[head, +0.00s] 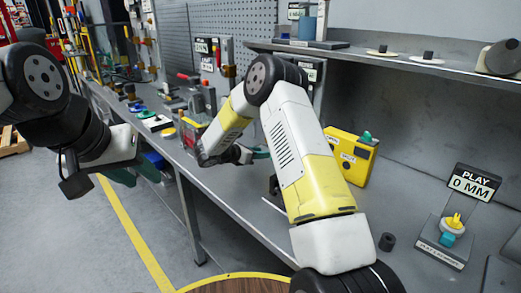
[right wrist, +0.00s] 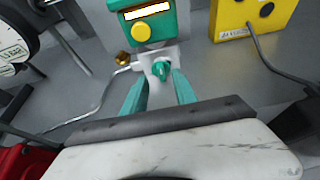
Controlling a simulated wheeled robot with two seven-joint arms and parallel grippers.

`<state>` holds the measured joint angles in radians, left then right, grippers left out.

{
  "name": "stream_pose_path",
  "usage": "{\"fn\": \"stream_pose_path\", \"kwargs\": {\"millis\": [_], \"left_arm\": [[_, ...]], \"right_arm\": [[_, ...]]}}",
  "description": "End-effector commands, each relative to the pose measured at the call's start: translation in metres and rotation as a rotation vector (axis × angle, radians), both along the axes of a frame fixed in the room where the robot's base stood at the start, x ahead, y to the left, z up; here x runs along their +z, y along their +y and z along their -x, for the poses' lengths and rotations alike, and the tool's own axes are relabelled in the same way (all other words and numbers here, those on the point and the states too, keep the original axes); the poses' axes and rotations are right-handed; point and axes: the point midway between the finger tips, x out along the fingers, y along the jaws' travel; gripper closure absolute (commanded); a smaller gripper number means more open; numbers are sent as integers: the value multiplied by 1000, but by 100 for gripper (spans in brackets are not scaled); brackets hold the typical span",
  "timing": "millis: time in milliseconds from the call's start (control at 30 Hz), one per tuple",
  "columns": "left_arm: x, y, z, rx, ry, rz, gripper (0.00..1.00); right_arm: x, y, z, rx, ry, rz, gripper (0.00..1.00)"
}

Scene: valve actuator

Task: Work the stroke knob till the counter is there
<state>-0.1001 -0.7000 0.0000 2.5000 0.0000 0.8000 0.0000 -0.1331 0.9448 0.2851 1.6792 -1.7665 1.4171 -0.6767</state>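In the right wrist view a teal box (right wrist: 165,30) carries a blank-looking white display strip (right wrist: 147,11) and a round yellow knob (right wrist: 141,32). Below it a small green knob (right wrist: 161,71) sits on a pale plate. I cannot tell which knob is the stroke knob, and no counter digits are legible. My right gripper (right wrist: 157,80) is open, its teal fingers apart on either side of the green knob, with no clear contact. In the head view my right arm hides most of this unit. My left gripper (head: 138,174) hangs open and empty, left of the bench.
A yellow box (head: 350,157) stands on the bench; it also shows in the right wrist view (right wrist: 250,15). A "PLAY 0 MM" sign (head: 470,184) stands behind a small yellow-and-blue fixture (head: 452,225). A dark cylinder (head: 387,241) stands nearby. A shelf (head: 400,62) runs above the bench.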

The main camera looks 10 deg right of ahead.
Motion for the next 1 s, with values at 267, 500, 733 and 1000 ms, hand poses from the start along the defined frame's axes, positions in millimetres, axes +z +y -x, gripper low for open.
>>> {"fn": "stream_pose_path", "kwargs": {"millis": [267, 500, 733, 1000], "left_arm": [[0, 0, 0, 0, 0, 0, 64], [0, 0, 0, 0, 0, 0, 64], [0, 0, 0, 0, 0, 0, 64], [0, 0, 0, 0, 0, 0, 64]], "right_arm": [[-17, -34, -21, -5, 1, -3, 66], [-21, -43, -28, -3, 0, -2, 66], [-21, -43, -28, -2, 0, -2, 74], [-21, -43, -28, -2, 0, -2, 100]]}}
